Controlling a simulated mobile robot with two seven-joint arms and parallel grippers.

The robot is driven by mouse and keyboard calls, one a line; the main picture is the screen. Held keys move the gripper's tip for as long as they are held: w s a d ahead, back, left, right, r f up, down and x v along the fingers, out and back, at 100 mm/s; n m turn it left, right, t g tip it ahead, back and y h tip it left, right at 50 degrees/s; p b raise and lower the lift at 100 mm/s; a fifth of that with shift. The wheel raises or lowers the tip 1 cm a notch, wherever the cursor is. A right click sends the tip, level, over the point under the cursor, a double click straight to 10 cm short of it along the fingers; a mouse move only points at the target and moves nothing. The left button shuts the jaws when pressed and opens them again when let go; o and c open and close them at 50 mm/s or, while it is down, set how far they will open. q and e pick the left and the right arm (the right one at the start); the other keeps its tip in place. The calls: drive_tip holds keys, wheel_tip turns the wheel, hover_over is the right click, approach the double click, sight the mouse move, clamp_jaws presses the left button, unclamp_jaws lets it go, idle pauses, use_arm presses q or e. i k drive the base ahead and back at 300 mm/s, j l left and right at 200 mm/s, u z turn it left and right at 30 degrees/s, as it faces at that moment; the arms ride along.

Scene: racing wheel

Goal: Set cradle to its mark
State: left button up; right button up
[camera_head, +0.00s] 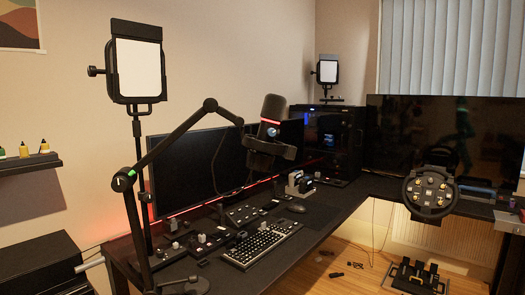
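I cannot single out the cradle or its mark with certainty. A small pale holder with dark upright items (300,184) stands on the desk near the corner, in front of the computer tower; it is too small to tell if it is the cradle. A black racing wheel (431,193) with several bright buttons is at the front edge of the desk's right wing. Neither of my grippers can be made out in the head view.
The black corner desk (333,207) carries a keyboard (262,244), mouse (297,208), monitor (196,172), computer tower (333,138) and wide screen (455,139). A microphone (270,118) on a boom arm and a panel light (137,68) rise in front. Pedals (417,276) stand on the floor.

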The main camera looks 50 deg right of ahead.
sight(257, 162)
drive_tip(key=l+u, duration=0.1)
drive_tip(key=l, duration=0.35)
drive_tip(key=l+u, duration=0.1)
drive_tip(key=l, duration=0.4)
drive_tip(key=k+l+u, duration=0.1)
drive_tip(key=l, duration=0.8)
drive_tip(key=k+l+u, duration=0.15)
drive_tip(key=l, duration=0.3)
drive_tip(key=l+u, duration=0.1)
drive_tip(key=l, duration=0.35)
drive_tip(key=k+l+u, duration=0.1)
drive_tip(key=l, duration=0.35)
drive_tip(key=k+l+u, duration=0.1)
drive_tip(key=l, duration=0.3)
drive_tip(key=l+u, duration=0.2)
drive_tip(key=l, duration=0.85)
